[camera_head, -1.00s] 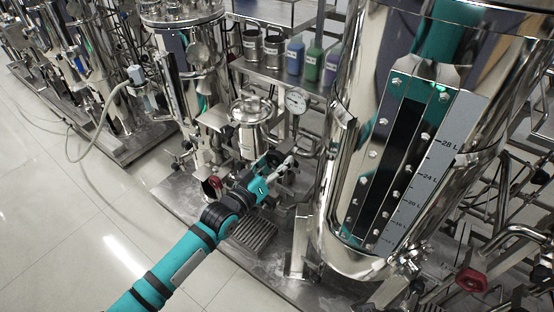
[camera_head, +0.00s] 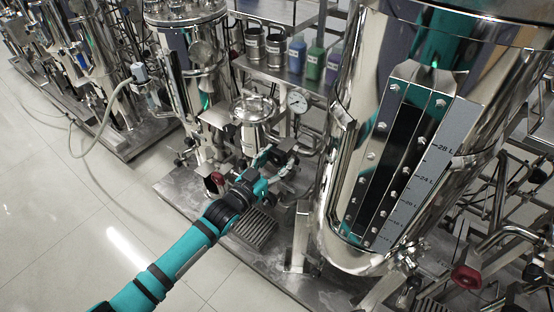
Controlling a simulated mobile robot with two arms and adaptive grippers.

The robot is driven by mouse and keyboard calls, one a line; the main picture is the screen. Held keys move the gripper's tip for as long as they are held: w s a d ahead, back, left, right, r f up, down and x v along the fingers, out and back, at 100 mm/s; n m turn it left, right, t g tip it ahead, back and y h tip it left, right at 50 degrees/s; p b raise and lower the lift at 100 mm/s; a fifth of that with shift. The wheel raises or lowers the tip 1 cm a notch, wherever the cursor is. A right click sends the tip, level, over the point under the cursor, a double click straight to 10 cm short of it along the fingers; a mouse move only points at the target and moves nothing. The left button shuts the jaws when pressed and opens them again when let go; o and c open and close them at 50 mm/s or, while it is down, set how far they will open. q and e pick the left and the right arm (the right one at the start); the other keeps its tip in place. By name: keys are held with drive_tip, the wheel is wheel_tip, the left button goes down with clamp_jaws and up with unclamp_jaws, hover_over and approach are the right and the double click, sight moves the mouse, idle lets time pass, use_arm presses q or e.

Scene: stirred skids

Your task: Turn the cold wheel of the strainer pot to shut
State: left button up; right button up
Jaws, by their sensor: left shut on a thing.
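The strainer pot (camera_head: 254,109) is a small shiny steel vessel with a clamped lid, standing behind my left gripper. My left arm comes in from the lower left. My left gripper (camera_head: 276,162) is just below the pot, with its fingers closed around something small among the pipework. The gripper itself hides most of what it holds, so I cannot make out the cold wheel clearly. A dark red wheel (camera_head: 214,181) shows just left of the gripper. My right gripper is not in view.
A large steel tank (camera_head: 345,185) with a litre scale stands close on the right. A dial gauge (camera_head: 297,102) sits right of the pot. Another red wheel (camera_head: 466,279) is at lower right. A floor grate (camera_head: 253,229) lies below the gripper. The tiled floor at left is clear.

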use_arm(q)
drive_tip(key=shift+f, duration=0.15)
drive_tip(key=o, duration=1.2)
drive_tip(key=shift+a, duration=0.1)
drive_tip(key=v, duration=1.2)
